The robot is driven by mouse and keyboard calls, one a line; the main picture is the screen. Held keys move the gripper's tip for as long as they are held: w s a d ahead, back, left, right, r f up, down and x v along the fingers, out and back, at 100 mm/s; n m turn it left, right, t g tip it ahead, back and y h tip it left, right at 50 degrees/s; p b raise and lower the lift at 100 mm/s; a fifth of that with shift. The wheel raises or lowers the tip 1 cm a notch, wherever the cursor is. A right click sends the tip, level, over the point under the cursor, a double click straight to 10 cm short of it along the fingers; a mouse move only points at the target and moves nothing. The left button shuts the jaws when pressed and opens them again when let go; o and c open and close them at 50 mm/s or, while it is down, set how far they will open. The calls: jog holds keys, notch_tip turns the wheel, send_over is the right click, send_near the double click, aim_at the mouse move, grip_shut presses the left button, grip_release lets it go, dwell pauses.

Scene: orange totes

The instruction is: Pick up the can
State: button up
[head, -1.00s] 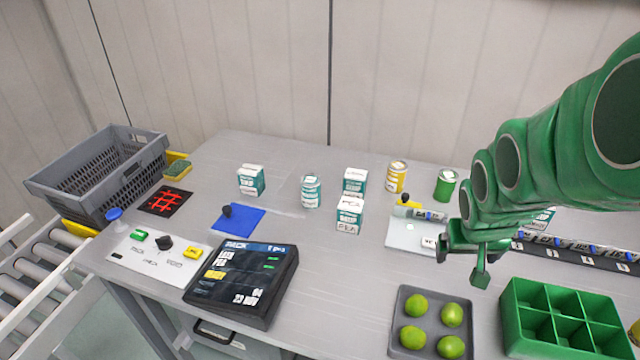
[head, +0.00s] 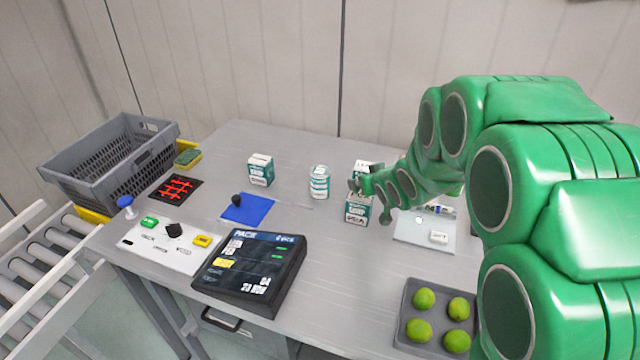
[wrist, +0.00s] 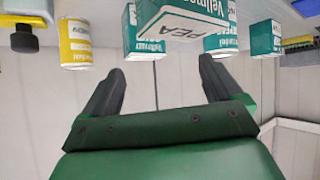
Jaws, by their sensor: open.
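A teal-and-white can (head: 319,182) stands upright on the grey table, left of my gripper. The can seen at the upper right of the wrist view (wrist: 221,42) appears to be the same one, partly cut off. A yellow can (wrist: 75,42) shows at the upper left there; my arm hides it in the head view. My gripper (head: 368,198) is open and empty, beside the teal-and-white boxes. In the wrist view, the fingers (wrist: 160,70) are spread with nothing between them. The task does not say which can is meant.
A PEA box (head: 357,208) stands close to my gripper, with another box (head: 362,168) behind it. A third box (head: 261,170) is left of the can. A blue mat (head: 248,209) and a black display panel (head: 250,272) lie in front. A lime tray (head: 408,326) is front right.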

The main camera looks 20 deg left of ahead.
aim_at(322, 178)
jog(key=a+f+y, duration=0.1)
jog(key=a, duration=0.3)
jog(key=a+f+n+y, duration=0.1)
jog(key=a, duration=0.3)
jog(key=a+f+n+y, duration=0.1)
jog(key=a+y, duration=0.1)
jog(key=a, duration=0.2)
jog(key=shift+s+f, duration=0.1)
jog(key=shift+f, duration=0.15)
jog(key=shift+x, duration=1.3)
jog(key=shift+w+a+f, duration=0.2)
jog(key=shift+w+a, duration=0.35)
jog(key=shift+w, duration=0.2)
jog(key=shift+w+a+f, duration=0.2)
jog(key=shift+w+a, duration=0.35)
jog(key=shift+w, duration=0.2)
jog(key=shift+w+a+f, duration=0.2)
jog(key=shift+w+a, duration=0.25)
jog(key=shift+a, duration=0.1)
jog(key=c, duration=1.3)
